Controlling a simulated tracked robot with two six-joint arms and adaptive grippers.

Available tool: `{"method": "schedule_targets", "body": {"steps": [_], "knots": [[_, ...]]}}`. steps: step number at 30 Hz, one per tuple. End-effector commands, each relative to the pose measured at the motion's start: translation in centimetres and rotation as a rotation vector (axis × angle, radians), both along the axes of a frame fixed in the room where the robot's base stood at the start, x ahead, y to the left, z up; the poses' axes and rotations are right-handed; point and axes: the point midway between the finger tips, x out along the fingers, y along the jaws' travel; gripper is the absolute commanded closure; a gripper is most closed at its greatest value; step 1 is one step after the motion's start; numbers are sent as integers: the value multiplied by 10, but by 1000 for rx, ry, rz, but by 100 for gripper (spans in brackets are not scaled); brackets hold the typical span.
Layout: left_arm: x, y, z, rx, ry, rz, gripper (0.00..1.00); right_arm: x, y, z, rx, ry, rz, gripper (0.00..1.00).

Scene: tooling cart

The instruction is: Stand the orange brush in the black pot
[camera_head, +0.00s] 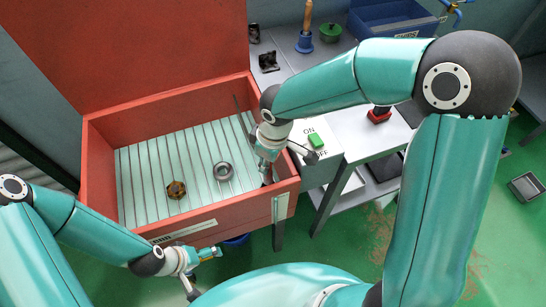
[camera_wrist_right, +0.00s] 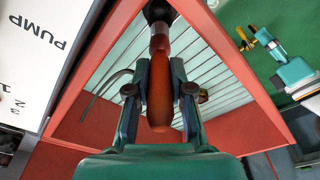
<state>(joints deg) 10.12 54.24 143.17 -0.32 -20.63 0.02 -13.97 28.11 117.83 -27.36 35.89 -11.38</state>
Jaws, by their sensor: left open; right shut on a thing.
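My right gripper (camera_head: 267,152) reaches down into the right end of the red box (camera_head: 97,165). In the right wrist view my right gripper (camera_wrist_right: 159,92) is shut on a long orange-brown handle, which I take for the orange brush (camera_wrist_right: 160,95). A dark round shape (camera_wrist_right: 157,12) shows at its far end; I cannot tell whether it is part of the brush or the black pot. I cannot pick out the black pot surely in the head view. My left gripper (camera_head: 208,253) is open and empty, outside the box's front wall.
A brass nut (camera_head: 176,190) and a grey ring (camera_head: 223,171) lie on the box's ribbed floor. A green button (camera_head: 315,140) is right of the box. A blue-based, wooden-handled tool (camera_head: 305,38), a green pot (camera_head: 330,32) and a blue bin (camera_head: 392,18) stand behind.

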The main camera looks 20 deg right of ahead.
Motion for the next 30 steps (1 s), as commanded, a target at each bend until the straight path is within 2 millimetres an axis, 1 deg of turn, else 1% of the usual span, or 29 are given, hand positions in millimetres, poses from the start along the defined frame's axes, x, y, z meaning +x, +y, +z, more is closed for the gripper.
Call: {"method": "schedule_targets", "body": {"steps": [1,18,24,30], "knots": [[0,0,-7,0,0,0,0,0,0,-8,0,1,0,100],[0,0,-47,0,0,0,0,0,0,-53,0,1,0,100],[0,0,-55,0,0,0,0,0,0,-61,-1,1,0,100],[0,0,-55,0,0,0,0,0,0,-62,-1,1,0,100]]}}
